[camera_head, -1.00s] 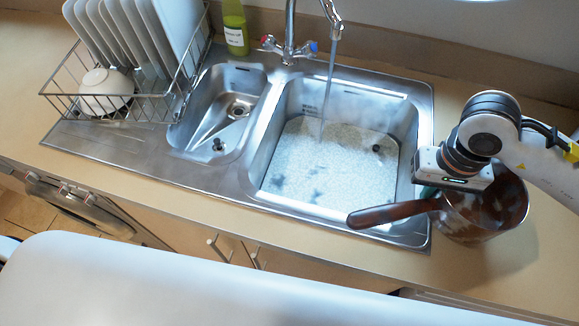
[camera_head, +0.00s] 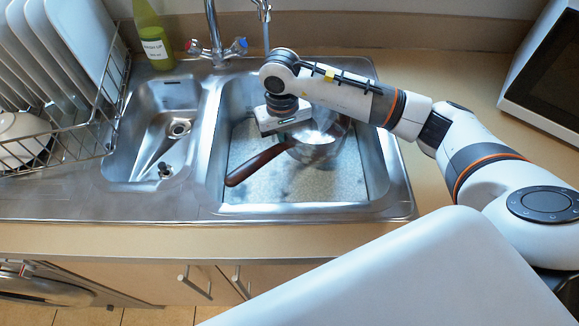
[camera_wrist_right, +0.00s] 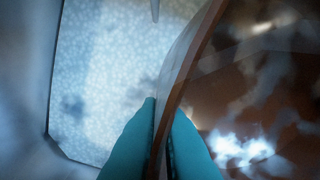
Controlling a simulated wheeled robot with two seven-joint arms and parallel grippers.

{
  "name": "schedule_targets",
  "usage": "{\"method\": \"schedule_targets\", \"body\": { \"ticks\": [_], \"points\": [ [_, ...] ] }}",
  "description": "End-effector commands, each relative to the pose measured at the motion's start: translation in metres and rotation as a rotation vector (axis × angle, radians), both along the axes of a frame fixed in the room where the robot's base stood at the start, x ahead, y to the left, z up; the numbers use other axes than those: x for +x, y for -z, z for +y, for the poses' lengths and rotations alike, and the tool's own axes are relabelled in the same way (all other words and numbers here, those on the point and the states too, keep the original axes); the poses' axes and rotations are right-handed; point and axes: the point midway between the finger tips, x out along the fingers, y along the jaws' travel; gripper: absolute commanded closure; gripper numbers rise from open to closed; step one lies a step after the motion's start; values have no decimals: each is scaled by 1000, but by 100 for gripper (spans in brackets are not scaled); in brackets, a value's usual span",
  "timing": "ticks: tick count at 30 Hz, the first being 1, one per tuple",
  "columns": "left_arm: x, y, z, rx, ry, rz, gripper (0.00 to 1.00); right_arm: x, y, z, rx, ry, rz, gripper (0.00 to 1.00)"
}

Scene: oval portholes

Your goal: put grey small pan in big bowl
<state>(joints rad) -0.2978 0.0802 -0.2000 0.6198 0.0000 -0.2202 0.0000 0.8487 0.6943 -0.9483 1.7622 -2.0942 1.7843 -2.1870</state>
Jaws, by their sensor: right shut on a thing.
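The small pan, grey with a brown handle (camera_head: 258,163), is over or inside the big bowl (camera_head: 212,165), the larger right basin of the steel sink. Its body (camera_head: 322,134) is partly hidden by my right arm; how high it is above the basin floor I cannot tell. In the right wrist view, the teal fingers of my right gripper (camera_wrist_right: 162,112) are shut on the pan's rim, with the pan's inside (camera_wrist_right: 255,75) to the right and the speckled basin floor (camera_wrist_right: 105,70) to the left. My left gripper is not in view.
The tap (camera_head: 216,45) stands behind the sink, its spout above the big basin. The smaller basin (camera_head: 150,105) is on the left. A microwave (camera_head: 545,75) stands at right.

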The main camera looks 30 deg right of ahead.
Motion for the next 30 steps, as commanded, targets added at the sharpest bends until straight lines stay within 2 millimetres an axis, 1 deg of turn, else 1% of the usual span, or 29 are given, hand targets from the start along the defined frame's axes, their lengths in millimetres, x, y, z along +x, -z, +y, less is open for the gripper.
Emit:
{"method": "schedule_targets", "body": {
  "ticks": [3,6,13,19,21,30],
  "points": [
    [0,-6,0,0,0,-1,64,-1,20,0,0,0,3,100],
    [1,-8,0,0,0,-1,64,-1,34,1,1,0,0,100],
    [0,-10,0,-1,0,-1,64,0,50,1,1,-1,-1,100],
    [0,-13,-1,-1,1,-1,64,-1,76,1,0,0,1,100],
    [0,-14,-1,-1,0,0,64,0,80,1,1,0,-2,100],
    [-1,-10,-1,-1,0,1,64,0,82,0,0,-1,-4,100]
  ]
}}
